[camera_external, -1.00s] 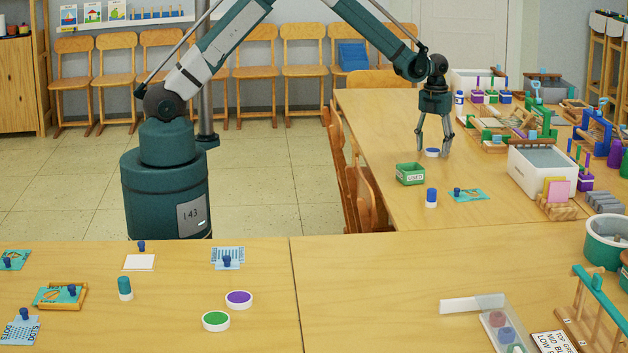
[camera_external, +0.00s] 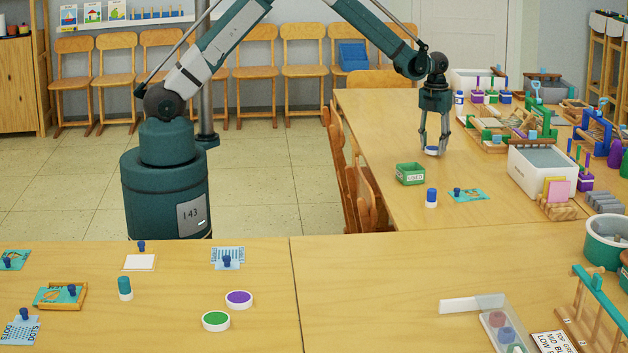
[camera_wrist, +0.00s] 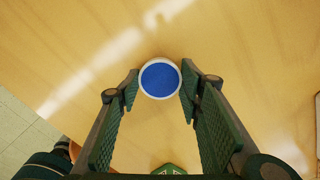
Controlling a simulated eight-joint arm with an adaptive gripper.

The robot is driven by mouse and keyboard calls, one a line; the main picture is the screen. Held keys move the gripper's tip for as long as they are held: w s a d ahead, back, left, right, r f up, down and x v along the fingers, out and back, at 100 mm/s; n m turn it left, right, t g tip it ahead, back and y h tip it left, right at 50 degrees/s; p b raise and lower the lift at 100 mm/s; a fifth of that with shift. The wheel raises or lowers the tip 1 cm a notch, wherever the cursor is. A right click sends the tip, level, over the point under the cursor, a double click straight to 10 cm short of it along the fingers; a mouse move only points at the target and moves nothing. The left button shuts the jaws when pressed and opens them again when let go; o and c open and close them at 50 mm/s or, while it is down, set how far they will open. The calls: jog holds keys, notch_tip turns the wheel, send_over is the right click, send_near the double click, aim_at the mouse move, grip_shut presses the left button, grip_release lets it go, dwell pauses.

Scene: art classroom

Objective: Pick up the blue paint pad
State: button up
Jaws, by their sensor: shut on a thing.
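The blue paint pad (camera_wrist: 160,79) is a round white dish with a blue face. In the wrist view it sits between the two fingertips of my gripper (camera_wrist: 160,88), which touch it from both sides. In the external view the pad (camera_external: 432,151) is at the back table, partly hidden by the fingers of my gripper (camera_external: 433,148). The gripper points down and is shut on the pad. I cannot tell whether the pad is clear of the table top.
A green box marked USED (camera_external: 410,174) stands just in front of the gripper. A white bin (camera_external: 541,172) and crowded tools stand to the right. A purple pad (camera_external: 239,299) and green pad (camera_external: 216,321) are on the front table.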

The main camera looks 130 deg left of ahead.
aim_at(433, 148)
notch_tip(433, 148, up, 9)
jog(key=p, duration=0.1)
jog(key=shift+r+p, duration=0.15)
jog(key=shift+p, duration=0.25)
